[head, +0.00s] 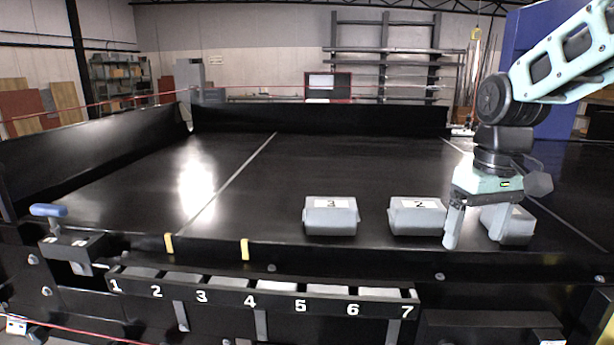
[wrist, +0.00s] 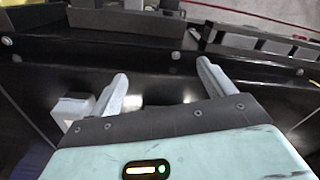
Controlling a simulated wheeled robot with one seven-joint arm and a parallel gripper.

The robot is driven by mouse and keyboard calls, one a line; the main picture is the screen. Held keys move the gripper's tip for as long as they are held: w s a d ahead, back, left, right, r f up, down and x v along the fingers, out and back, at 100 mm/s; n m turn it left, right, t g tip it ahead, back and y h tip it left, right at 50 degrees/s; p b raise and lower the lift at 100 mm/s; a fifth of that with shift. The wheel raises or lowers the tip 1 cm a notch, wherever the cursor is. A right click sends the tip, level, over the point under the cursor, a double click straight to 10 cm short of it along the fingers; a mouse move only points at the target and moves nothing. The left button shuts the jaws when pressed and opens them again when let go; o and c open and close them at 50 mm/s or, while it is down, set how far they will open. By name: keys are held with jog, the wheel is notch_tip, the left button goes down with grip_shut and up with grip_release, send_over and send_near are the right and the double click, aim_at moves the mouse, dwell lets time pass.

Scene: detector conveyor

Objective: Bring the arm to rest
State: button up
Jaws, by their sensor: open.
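My gripper (head: 473,236) hangs fingers down over the right part of the black conveyor (head: 290,180) in the head view. Its two fingers are apart, with nothing between them that I can make out. A grey box (head: 517,228) stands right by the right finger and is partly hidden by it; I cannot tell if they touch. In the wrist view the open fingers (wrist: 162,72) show, with a grey box (wrist: 70,110) beside the left one. My arm reaches in from the upper right.
Grey boxes labelled 3 (head: 330,220) and 2 (head: 416,220) stand left of my gripper. A numbered rack (head: 262,296) runs along the conveyor's front. A blue-handled lever (head: 48,210) is at the left.

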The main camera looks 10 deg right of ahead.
jog(key=s+a+f+n, duration=0.3)
jog(key=s+a+f, duration=0.1)
jog(key=s+a, duration=0.55)
jog(key=s+a+f+n, duration=0.3)
jog(key=s+a+f, duration=0.2)
jog(key=s+a, duration=0.5)
jog(key=f+b, duration=0.3)
jog(key=b, duration=0.1)
jog(key=w+f+b, duration=0.1)
jog(key=f+b, duration=0.1)
jog(key=shift+a+f, duration=0.1)
jog(key=shift+f, duration=0.25)
